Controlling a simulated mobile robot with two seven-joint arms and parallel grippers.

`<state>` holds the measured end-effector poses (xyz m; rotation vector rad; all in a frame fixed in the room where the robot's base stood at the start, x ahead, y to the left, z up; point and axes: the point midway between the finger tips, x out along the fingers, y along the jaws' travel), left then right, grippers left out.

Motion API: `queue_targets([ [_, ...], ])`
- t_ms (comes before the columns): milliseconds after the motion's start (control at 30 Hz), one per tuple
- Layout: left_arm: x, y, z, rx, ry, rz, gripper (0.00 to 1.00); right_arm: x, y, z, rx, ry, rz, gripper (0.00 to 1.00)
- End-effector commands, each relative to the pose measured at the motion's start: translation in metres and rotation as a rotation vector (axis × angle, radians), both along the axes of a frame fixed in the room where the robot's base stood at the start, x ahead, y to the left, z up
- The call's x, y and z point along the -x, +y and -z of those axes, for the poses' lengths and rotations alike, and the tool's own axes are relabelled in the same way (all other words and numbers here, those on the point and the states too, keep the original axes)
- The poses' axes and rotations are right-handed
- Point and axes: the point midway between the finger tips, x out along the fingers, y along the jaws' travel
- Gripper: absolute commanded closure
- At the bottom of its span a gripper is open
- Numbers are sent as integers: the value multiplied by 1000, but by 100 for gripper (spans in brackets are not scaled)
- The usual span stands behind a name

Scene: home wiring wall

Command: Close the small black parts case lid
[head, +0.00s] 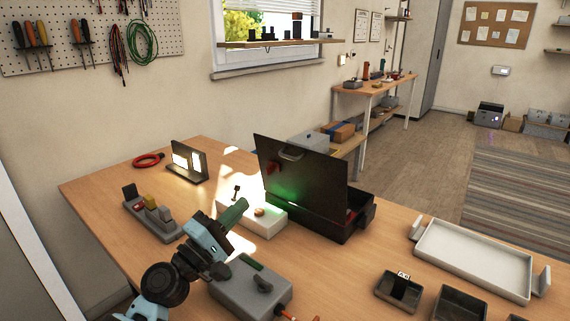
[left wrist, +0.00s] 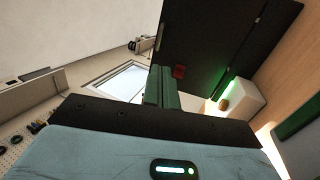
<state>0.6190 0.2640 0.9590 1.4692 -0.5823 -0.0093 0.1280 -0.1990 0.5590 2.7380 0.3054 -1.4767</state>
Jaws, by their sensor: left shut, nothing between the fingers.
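The small black parts case (head: 318,211) stands on the wooden table with its lid (head: 302,172) raised and tilted back. The lid has a handle and a red latch on the side facing me. My left gripper (head: 236,211) is shut and empty, with green fingers, to the left of the case and apart from the lid in the head view. In the left wrist view the shut fingers (left wrist: 158,88) show in front of the dark lid (left wrist: 205,45); I cannot tell the gap there. My right gripper is not in view.
A white block with a knob (head: 262,213) stands between my gripper and the case. A grey box (head: 250,285) lies below my gripper. A white tray (head: 472,258) and small dark bins (head: 398,291) are at the right.

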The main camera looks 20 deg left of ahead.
Motion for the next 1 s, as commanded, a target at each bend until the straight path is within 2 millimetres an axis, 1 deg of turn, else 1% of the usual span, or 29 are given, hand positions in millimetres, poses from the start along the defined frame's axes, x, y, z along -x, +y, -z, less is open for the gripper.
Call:
queue_targets([
  [133,-4,-1,-2,0,-1,0,100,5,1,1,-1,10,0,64],
  [267,-16,-6,-9,1,-3,0,100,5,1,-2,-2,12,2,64],
  [700,-85,-35,-38,2,-2,0,100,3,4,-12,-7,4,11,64],
  [900,-108,-44,-46,1,-1,0,100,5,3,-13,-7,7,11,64],
  [1000,-115,-47,-49,0,0,0,100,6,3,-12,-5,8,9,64],
])
